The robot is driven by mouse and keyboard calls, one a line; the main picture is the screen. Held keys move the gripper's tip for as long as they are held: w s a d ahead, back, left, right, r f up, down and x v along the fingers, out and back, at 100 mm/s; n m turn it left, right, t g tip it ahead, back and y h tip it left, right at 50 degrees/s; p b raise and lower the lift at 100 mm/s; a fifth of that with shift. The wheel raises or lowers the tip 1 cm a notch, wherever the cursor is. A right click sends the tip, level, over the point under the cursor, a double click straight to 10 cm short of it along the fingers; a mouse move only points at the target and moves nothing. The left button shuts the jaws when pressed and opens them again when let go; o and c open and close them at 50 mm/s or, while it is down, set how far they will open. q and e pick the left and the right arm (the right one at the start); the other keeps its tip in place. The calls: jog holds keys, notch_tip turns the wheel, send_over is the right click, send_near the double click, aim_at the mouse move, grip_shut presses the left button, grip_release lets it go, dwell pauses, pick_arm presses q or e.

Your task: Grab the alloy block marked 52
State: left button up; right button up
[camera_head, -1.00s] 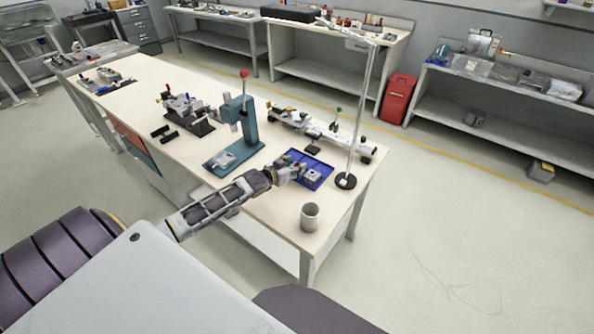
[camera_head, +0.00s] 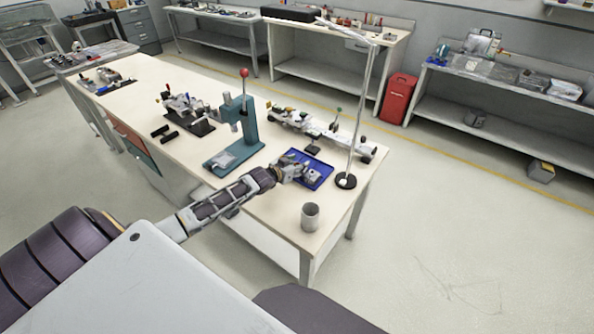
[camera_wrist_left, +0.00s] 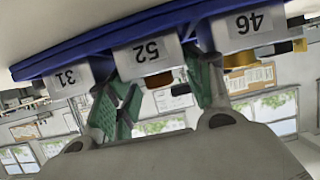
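The alloy block marked 52 (camera_wrist_left: 146,55) shows upside down in the left wrist view. It stands at the blue tray (camera_wrist_left: 100,40) between the block marked 31 (camera_wrist_left: 71,79) and the block marked 46 (camera_wrist_left: 249,25). My left gripper (camera_wrist_left: 160,80) is open, with its green-padded fingertips on either side of block 52. I cannot tell whether the pads touch it. In the head view my left gripper (camera_head: 309,171) is over the blue tray (camera_head: 327,168) and hides part of its contents. My right gripper is not in view.
A teal press (camera_head: 238,140) with a red knob stands left of the tray. A lamp with a round black base (camera_head: 346,181) stands close on the right. A grey cup (camera_head: 310,216) is near the front corner of the table. A white fixture (camera_head: 322,132) lies behind.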

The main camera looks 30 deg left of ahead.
pick_arm(q)
jog(key=c, duration=0.7)
jog(key=shift+r, duration=0.1)
jog(key=shift+c, duration=0.5)
notch_tip(320, 180, up, 8)
jog(key=shift+r, duration=0.95)
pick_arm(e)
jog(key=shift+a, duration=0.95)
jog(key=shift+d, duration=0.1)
